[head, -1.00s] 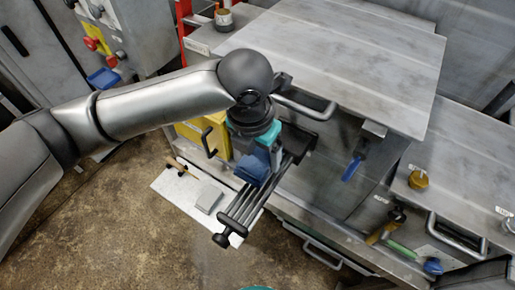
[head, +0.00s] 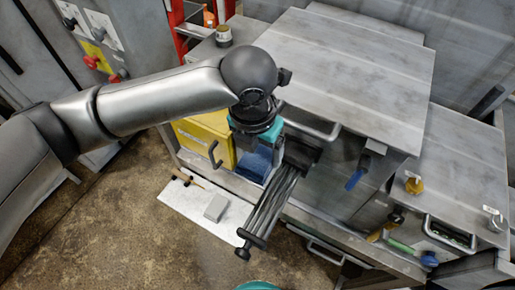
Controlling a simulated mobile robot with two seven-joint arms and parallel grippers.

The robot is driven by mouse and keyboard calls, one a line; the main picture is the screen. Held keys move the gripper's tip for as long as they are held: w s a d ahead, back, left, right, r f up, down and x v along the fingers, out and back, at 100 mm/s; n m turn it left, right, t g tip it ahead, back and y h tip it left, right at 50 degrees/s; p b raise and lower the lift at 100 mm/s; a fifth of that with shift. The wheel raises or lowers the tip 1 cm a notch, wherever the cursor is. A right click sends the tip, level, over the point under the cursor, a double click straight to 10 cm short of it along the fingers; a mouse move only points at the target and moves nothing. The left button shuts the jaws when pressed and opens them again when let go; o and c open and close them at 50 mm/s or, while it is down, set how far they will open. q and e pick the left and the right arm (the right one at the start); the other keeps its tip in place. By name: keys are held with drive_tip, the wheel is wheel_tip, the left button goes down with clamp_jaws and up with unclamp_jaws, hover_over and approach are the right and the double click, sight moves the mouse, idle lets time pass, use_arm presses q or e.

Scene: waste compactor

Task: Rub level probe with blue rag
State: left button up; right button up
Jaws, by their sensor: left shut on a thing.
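My left gripper (head: 256,142) comes in from the left and points down in front of the machine. It is shut on the blue rag (head: 254,166), which hangs bunched below it. The level probe appears to be the dark assembly of long parallel rods (head: 268,206) with a black crossbar end, sticking out from the machine front. The rag is close to the left of the rods near their upper end. I cannot tell whether it touches them.
A white sheet (head: 185,198) with a grey block (head: 215,208) and a dark-handled tool lies below left. A metal handle (head: 308,122) and blue lever (head: 356,178) are to the right. Brown floor is clear at lower left.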

use_arm(q)
drive_tip(key=shift+r, duration=1)
